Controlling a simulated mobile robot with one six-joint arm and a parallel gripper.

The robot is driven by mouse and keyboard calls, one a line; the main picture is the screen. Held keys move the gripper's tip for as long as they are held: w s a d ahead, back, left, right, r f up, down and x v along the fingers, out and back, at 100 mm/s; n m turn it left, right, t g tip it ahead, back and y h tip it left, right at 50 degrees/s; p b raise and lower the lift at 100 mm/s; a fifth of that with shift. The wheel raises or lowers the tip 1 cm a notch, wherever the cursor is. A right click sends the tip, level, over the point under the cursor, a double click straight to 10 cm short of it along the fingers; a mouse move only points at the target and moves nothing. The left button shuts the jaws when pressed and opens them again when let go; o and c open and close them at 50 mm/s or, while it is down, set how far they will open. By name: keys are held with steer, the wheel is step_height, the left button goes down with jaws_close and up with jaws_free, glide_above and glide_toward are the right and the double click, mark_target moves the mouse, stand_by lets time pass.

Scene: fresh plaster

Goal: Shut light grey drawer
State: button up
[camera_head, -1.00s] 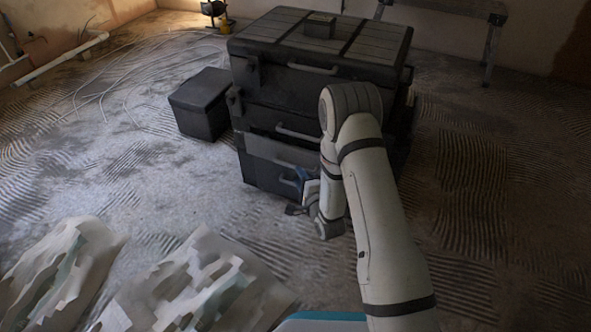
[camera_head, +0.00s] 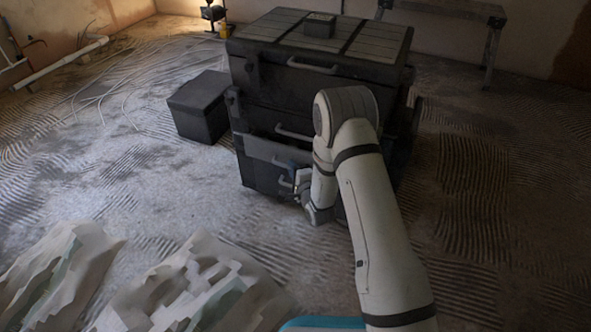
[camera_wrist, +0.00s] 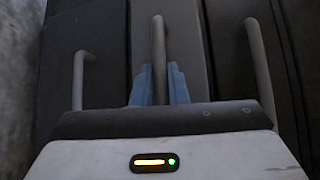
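The light grey drawer (camera_head: 262,148) is in the front of a dark chest and stands out a little from it. Its bar handle (camera_wrist: 158,45) shows in the middle of the wrist view, on a grey front (camera_wrist: 187,50). My gripper (camera_wrist: 158,80) has blue fingers close against both sides of this handle and appears shut on it. In the head view my gripper (camera_head: 292,178) is low at the chest's front, partly hidden by my wrist. How far the drawer is out is hard to tell.
The dark chest (camera_head: 330,60) has other drawers with bar handles above and below. A dark box (camera_head: 200,105) stands to its left. Crumpled pale sheets (camera_head: 195,285) lie at the front left. A bench (camera_head: 450,10) stands behind. The floor at right is clear.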

jaws_close()
steer(key=shift+w+d, duration=0.25)
steer(key=shift+w, duration=0.4)
steer(key=shift+w+d, duration=0.25)
steer(key=shift+w, duration=0.4)
steer(key=shift+w+d, duration=0.25)
steer(key=shift+w, duration=0.4)
steer(key=o, duration=0.5)
jaws_free()
steer(key=shift+s+d+r, duration=0.1)
steer(key=shift+s+d, duration=0.05)
steer(key=shift+s, duration=0.2)
steer(key=p, duration=0.3)
glide_toward(298, 162)
steer(key=x, duration=0.2)
steer(key=shift+w, duration=0.3)
